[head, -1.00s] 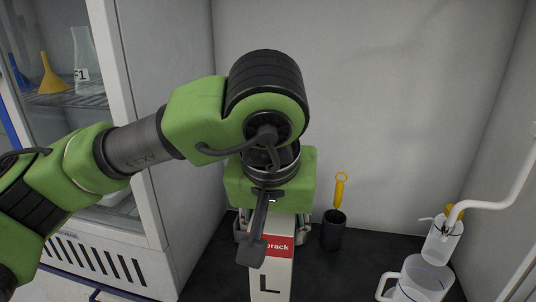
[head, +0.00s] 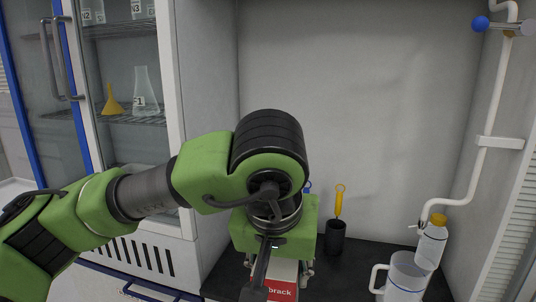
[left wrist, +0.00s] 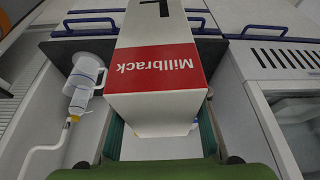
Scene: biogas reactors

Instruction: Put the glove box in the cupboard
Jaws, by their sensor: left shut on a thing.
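The glove box (head: 283,286) is a white box with a red band and the name Millbrack; only a small part shows at the bottom of the head view. In the left wrist view the glove box (left wrist: 160,70) fills the middle, with a black letter L on it. My left gripper (left wrist: 160,140) is shut on the box, one finger on each side. In the head view my wrist hides most of that grip. The glass-fronted cupboard (head: 170,70) stands at the left, with shelves and a door handle (head: 60,60). My right gripper is not in view.
Inside the cupboard are a yellow funnel (head: 112,102) and a flask (head: 146,92). On the dark counter (head: 350,270) stand a black cup (head: 335,238) with a yellow tool, a clear jug (head: 405,278) and a bottle (head: 432,245) under a white pipe.

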